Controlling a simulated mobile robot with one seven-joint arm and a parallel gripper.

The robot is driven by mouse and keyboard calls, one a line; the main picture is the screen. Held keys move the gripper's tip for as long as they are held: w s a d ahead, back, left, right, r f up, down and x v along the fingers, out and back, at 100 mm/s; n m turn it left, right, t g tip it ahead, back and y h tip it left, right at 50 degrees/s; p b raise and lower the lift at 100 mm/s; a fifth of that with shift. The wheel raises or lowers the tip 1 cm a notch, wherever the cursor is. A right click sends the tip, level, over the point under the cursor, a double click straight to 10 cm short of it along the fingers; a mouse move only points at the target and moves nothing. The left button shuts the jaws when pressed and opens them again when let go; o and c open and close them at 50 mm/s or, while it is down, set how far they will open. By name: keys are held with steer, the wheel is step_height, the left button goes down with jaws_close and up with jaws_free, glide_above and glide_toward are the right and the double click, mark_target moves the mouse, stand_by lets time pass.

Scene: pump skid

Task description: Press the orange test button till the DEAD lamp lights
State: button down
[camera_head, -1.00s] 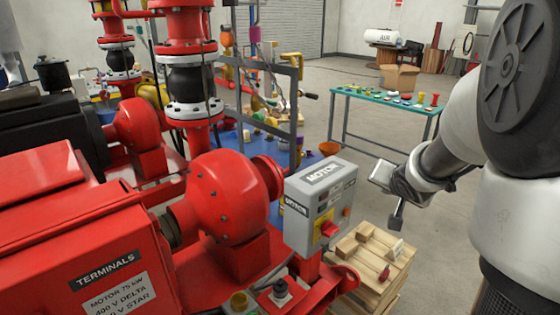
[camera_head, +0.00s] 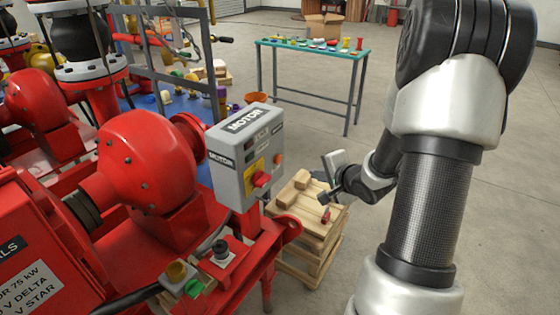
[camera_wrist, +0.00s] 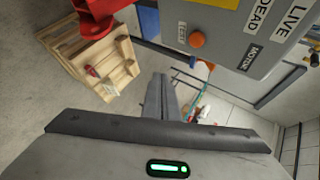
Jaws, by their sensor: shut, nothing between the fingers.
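The orange test button (camera_head: 278,159) is on the right side of the grey MOTOR box (camera_head: 224,183). It also shows in the wrist view (camera_wrist: 197,39), beside a small TEST label. The DEAD label (camera_wrist: 260,14) is on the same box face, beside a LIVE label; I cannot make out a lit DEAD lamp. My gripper (camera_head: 324,199) is to the right of the box and a little below the button, apart from it. In the wrist view its fingers (camera_wrist: 161,92) are together and empty, pointing past the box.
A red switch handle (camera_head: 261,179) on a yellow plate sticks out from the box front. A wooden pallet stack (camera_head: 316,230) stands below my gripper. Red pump parts (camera_head: 150,165) fill the left. A green-topped table (camera_head: 315,47) stands behind. Floor at right is open.

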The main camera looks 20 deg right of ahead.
mark_target(278, 159)
steer(key=w+a+b, duration=0.3)
steer(key=w+a, duration=0.2)
steer(key=w, duration=0.2)
steer(key=shift+a+b, duration=0.15)
steer(key=shift+b, duration=0.15)
stand_by(1.9)
steer(key=shift+w+a, duration=0.3)
steer(key=shift+w+a+p, duration=0.3)
steer(key=shift+w+p, duration=0.05)
stand_by(0.8)
steer(key=shift+d, duration=0.1)
steer(key=shift+s+d+p, duration=0.45)
steer(key=shift+s+p, duration=0.2)
steer(key=shift+s, duration=0.05)
steer(key=shift+s+d, duration=0.1)
